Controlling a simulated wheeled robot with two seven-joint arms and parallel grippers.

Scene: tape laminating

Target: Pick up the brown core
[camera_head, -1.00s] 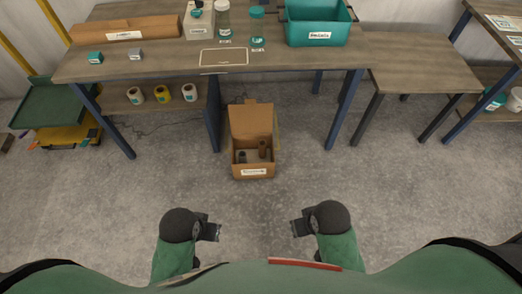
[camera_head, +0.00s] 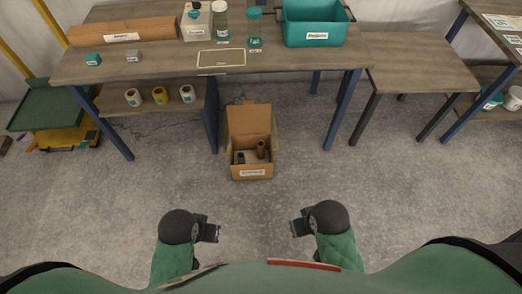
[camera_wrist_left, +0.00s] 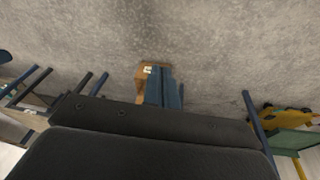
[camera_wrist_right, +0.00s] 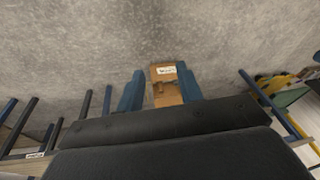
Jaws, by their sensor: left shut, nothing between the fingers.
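The brown core (camera_head: 261,149) stands inside an open cardboard box (camera_head: 252,172) on the floor, in the head view. It is on the right side of the box, beside a dark grey core (camera_head: 240,157). My left gripper (camera_head: 217,233) is shut and empty, in front of the box and to its left. Its blue fingers (camera_wrist_left: 164,92) are together in the left wrist view. My right gripper (camera_head: 293,228) is open and empty, in front of the box and to its right. Its fingers (camera_wrist_right: 160,92) stand apart in the right wrist view. The cores are not clear in the wrist views.
A workbench (camera_head: 160,66) stands behind the box, with a teal bin (camera_head: 315,28), a long cardboard box (camera_head: 125,32) and small items on it. Several rolls (camera_head: 160,95) lie on its lower shelf. A lower table (camera_head: 415,62) is at the right. The floor before the box is clear.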

